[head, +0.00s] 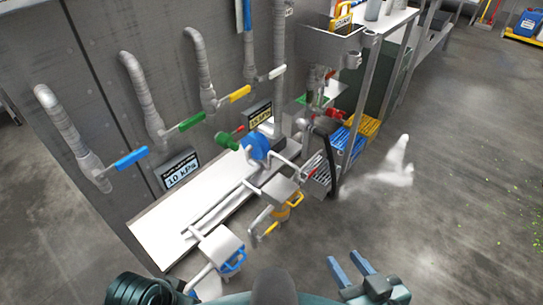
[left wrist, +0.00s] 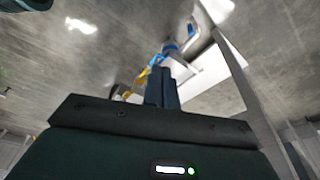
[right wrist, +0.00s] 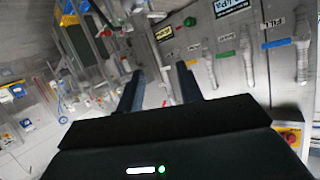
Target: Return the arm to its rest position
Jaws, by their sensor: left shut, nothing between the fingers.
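My right gripper (head: 346,268) is at the bottom of the head view, over bare floor. Its two blue fingers are apart with nothing between them. In the right wrist view the fingers (right wrist: 158,85) are also apart and empty, pointing toward the wall with the pipes. My left gripper (left wrist: 162,88) shows in the left wrist view with its dark fingers together and nothing held. In the head view only a dark part of my left arm shows at the bottom left, and its fingers are hidden.
A grey wall panel carries pipes with blue (head: 131,158), green (head: 192,122) and yellow (head: 240,93) handles. A white bench (head: 160,222) with valves stands below it. A metal sink (head: 330,47) is at the top. Floor on the right is mostly clear.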

